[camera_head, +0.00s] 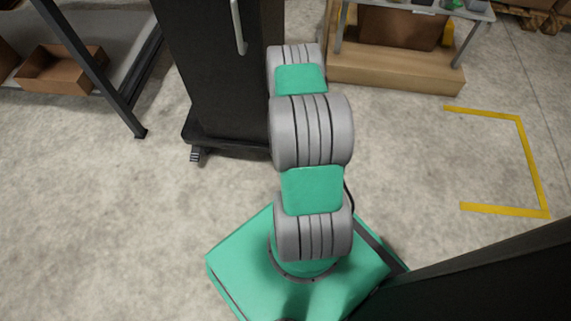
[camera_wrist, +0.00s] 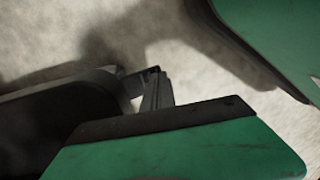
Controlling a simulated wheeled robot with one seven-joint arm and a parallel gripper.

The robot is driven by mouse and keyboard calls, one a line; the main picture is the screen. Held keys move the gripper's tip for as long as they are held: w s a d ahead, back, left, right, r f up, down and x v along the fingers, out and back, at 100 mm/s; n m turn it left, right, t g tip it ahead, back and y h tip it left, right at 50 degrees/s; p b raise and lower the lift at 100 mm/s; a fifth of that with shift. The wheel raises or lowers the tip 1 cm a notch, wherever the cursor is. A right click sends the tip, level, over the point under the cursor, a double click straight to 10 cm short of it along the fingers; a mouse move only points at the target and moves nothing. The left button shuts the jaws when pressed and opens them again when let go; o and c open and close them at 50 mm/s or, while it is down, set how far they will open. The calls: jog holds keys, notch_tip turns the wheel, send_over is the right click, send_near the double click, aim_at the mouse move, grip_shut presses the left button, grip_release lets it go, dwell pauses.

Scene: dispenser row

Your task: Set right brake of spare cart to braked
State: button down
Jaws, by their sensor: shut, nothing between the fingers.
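A tall black cart or cabinet (camera_head: 220,75) with a pale upright handle (camera_head: 238,25) stands in front of me in the head view. A small caster (camera_head: 196,155) shows under its left front corner; its right lower corner is hidden behind my arm. I cannot make out the right brake or its setting. In the wrist view, my gripper (camera_wrist: 156,88) shows as slim grey fingers, shut and empty, beyond a green housing with a dark edge. The fingers are beside a dark rounded part (camera_wrist: 70,105), seemingly the cart's base. I cannot tell whether they touch. My gripper is hidden in the head view.
A shelf with a cardboard box (camera_head: 62,68) stands at the left. A bench with a wooden base (camera_head: 395,72) stands at the back right. A yellow floor marking (camera_head: 535,165) lies at the right. A dark panel (camera_head: 500,280) fills the lower right. The floor between is clear.

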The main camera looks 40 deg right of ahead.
jog(key=shift+r+p, duration=0.6)
jog(key=shift+r, duration=0.3)
jog(key=shift+r+p, duration=0.35)
jog(key=shift+p, duration=0.05)
notch_tip(320, 180, up, 13)
jog(key=s+a+p, duration=0.2)
jog(key=p, duration=0.5)
jog(key=shift+s+a, duration=0.2)
jog(key=shift+a, duration=0.1)
jog(key=shift+f, duration=0.15)
